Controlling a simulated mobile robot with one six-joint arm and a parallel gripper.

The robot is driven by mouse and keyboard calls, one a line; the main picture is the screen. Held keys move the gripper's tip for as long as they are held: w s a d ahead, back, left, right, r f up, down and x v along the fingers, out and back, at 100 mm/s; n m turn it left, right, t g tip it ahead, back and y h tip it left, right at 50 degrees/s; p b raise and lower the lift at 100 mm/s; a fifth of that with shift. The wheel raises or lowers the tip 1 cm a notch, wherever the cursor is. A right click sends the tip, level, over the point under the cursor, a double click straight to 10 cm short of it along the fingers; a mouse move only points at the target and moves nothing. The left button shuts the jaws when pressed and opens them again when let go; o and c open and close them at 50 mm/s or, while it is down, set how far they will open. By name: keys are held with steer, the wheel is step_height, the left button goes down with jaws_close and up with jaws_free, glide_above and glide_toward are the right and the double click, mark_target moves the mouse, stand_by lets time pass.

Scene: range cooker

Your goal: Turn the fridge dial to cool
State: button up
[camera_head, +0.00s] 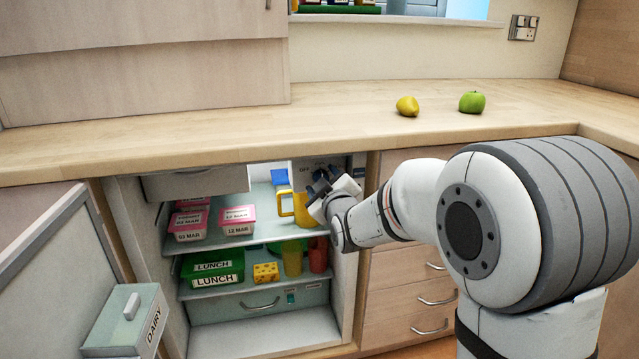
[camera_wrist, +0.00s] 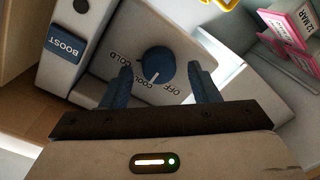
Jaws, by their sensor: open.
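The fridge dial (camera_wrist: 157,65) is a round blue knob on a pale panel (camera_wrist: 110,60) in the wrist view. My gripper (camera_wrist: 160,70) is open, with one blue finger on each side of the dial and visible gaps between. I cannot tell how deep the fingers reach. In the head view my gripper (camera_head: 320,190) is at the fridge's upper right, where the dial is not clearly visible.
A blue BOOST button (camera_wrist: 81,6) is beside the dial panel. A yellow jug (camera_head: 301,205) stands close to my gripper, left of it. Pink-lidded boxes (camera_head: 238,220) and a green lunch box (camera_head: 212,266) are on the shelves (camera_head: 262,240). The open fridge door (camera_head: 40,260) is at left.

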steer(key=p+v, duration=0.1)
steer(key=v, duration=0.6)
steer(key=shift+s+d+p, duration=0.15)
steer(key=shift+s+p, duration=0.15)
steer(key=shift+s, duration=0.1)
steer(key=s+d+r+m+g+h+p, duration=0.2)
steer(key=s+d+r+m+g+p, duration=0.4)
steer(key=s+r+p, duration=0.5)
steer(key=s+d+r+m+g+h+p, duration=0.3)
steer(key=s+d+r+m+g+p, duration=0.2)
steer(key=s+d+r+g+p, duration=0.3)
steer(key=s+d+r+p, duration=0.1)
steer(key=s+r+p, duration=0.3)
steer(key=s+p, duration=0.4)
steer(key=shift+s+d+r+m+p, duration=0.3)
steer(key=shift+m+p, duration=0.1)
steer(key=shift+p, duration=2.5)
steer(key=shift+c, duration=0.5)
